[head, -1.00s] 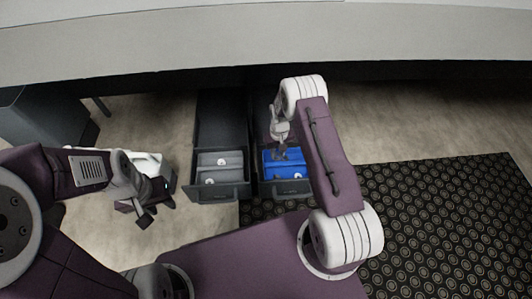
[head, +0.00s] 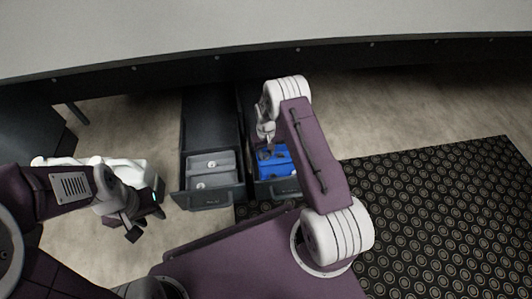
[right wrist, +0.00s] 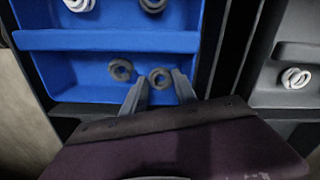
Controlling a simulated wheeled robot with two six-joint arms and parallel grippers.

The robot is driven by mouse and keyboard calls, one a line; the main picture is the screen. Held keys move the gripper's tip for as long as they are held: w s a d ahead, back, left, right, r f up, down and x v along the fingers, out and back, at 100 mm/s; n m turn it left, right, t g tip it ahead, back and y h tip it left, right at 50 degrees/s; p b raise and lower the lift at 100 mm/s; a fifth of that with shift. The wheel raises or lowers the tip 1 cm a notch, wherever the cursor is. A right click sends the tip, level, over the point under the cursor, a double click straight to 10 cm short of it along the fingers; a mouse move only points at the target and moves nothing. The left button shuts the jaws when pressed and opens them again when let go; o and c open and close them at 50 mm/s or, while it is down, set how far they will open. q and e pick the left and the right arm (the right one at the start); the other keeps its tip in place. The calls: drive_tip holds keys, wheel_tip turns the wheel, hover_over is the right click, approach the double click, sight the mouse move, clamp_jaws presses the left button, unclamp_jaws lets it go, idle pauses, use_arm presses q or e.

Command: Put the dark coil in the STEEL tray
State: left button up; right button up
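In the right wrist view two dark coils lie in the near compartment of the blue tray (right wrist: 75,75). One dark coil (right wrist: 160,78) shows between the fingertips of my right gripper (right wrist: 158,84), which is open. The other dark coil (right wrist: 121,69) is just left of it. I cannot tell how far above the coils the fingertips are. The grey tray (head: 229,163), which looks like the steel one, sits in the open drawer left of the blue tray (head: 284,160) in the head view. My left gripper (head: 146,224) looks open and empty, away from the drawers.
A pale coil (right wrist: 78,4) and another dark coil (right wrist: 152,4) lie in the blue tray's far compartment. The grey tray holds a pale coil (right wrist: 295,77). Dark drawer walls stand between the trays. A bench (head: 300,35) overhangs the drawers' far end.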

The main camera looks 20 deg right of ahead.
sight(266, 154)
drive_tip(key=shift+r, duration=0.15)
wheel_tip(266, 154, up, 8)
drive_tip(key=p, duration=0.6)
drive_tip(key=shift+f, duration=0.25)
